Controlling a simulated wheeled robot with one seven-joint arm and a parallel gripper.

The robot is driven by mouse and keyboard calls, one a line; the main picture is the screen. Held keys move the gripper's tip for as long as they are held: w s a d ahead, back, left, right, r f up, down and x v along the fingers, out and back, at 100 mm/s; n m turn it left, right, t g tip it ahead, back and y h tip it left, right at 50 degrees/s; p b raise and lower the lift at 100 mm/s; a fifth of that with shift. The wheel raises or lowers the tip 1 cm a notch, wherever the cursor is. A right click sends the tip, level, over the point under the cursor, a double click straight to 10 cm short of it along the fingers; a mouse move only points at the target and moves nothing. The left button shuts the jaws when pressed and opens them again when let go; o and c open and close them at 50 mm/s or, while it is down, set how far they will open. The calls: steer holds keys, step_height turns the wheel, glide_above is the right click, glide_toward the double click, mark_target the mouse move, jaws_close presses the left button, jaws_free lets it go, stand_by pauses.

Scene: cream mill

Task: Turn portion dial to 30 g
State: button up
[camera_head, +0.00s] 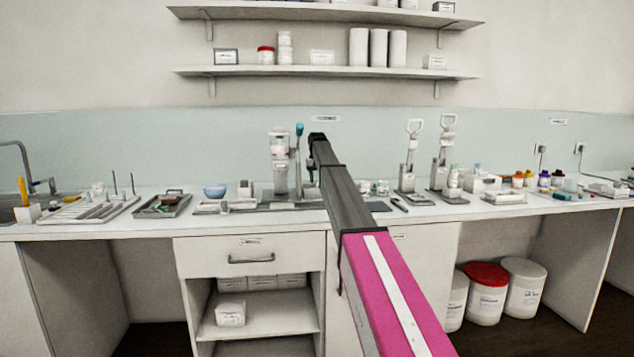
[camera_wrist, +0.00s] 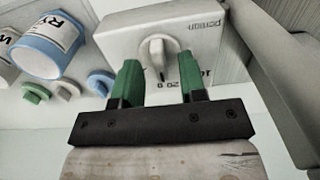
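In the wrist view the portion dial (camera_wrist: 157,50) is a pale round knob with a raised grip bar, on the face of a white box (camera_wrist: 112,37). The word "portion" is printed on the box, upside down in this view. Part of a number scale, with 20 legible, shows between and beside the fingers. My gripper (camera_wrist: 160,70) has two green fingers spread apart, with their tips on either side of the knob's near edge. I see a gap between them and cannot tell whether either touches it. The dial's setting is unclear. In the head view my arm hides the dial.
In the wrist view a blue-and-white labelled jar (camera_wrist: 47,45) and several coloured caps (camera_wrist: 100,82) lie left of the box. A grey upright part (camera_wrist: 270,70) is close on the right. In the head view a dispenser (camera_head: 280,165) stands on the crowded white counter (camera_head: 150,222).

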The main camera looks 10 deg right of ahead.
steer(key=shift+f, duration=0.45)
jaws_close()
steer(key=shift+m, duration=0.3)
steer(key=m, duration=0.4)
steer(key=shift+m, duration=2.1)
